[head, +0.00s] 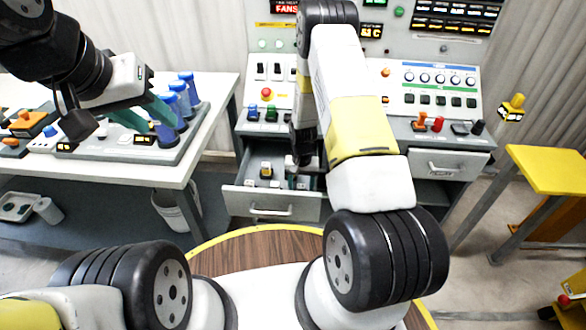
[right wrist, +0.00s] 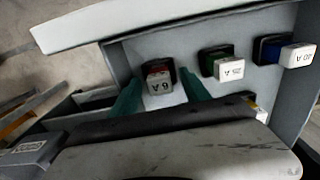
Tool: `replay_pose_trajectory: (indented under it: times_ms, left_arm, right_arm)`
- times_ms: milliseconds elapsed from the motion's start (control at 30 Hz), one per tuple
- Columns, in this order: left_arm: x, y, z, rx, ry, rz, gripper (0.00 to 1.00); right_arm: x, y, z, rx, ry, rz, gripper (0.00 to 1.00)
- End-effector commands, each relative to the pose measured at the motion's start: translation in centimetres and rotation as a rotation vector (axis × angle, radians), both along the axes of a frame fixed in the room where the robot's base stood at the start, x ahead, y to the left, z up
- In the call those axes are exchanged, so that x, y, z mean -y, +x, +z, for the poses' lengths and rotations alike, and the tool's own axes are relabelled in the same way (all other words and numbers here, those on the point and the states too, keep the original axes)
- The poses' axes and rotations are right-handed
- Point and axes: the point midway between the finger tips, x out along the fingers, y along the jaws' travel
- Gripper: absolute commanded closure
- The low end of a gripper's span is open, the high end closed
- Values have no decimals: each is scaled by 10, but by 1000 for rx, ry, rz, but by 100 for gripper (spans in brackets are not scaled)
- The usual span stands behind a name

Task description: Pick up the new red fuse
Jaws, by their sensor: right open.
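In the right wrist view a red fuse (right wrist: 154,69) with a white end marked 6 A stands in the grey drawer (right wrist: 135,50). My right gripper (right wrist: 160,78) is open, with one green finger on each side of the red fuse. I cannot tell whether the fingers touch it. In the head view my right arm reaches down into the open drawer (head: 271,207), and the red fuse is not clear there. My left gripper (head: 141,114) is open over the left table near several blue-capped cylinders (head: 188,88).
A green fuse (right wrist: 220,60) and a blue fuse (right wrist: 270,48) stand to the right of the red one. A yellow fuse (head: 266,168) shows in the drawer. The control console (head: 425,77) rises behind, and a yellow table (head: 550,170) stands right.

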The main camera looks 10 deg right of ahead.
Motion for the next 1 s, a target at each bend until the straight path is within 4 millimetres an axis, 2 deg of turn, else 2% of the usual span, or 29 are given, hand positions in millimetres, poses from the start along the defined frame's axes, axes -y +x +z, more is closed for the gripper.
replay_pose_trajectory:
  times_ms: [100,300,500,600,867,1000]
  left_arm:
    - [0,0,0,0,0,0,64]
    - [0,0,0,0,0,0,64]
    - [0,0,0,0,0,0,64]
    - [0,0,0,0,0,0,64]
    - [0,0,0,0,0,0,64]
    - [0,0,0,0,0,0,64]
  right_arm:
    - [0,0,-7,-1,0,-1,45]
    - [0,0,-7,0,0,-1,45]
    - [0,0,-7,0,1,-1,85]
    - [0,0,-7,0,0,-1,100]
    - [0,0,-6,1,1,-1,100]
    - [0,2,8,4,1,-1,100]
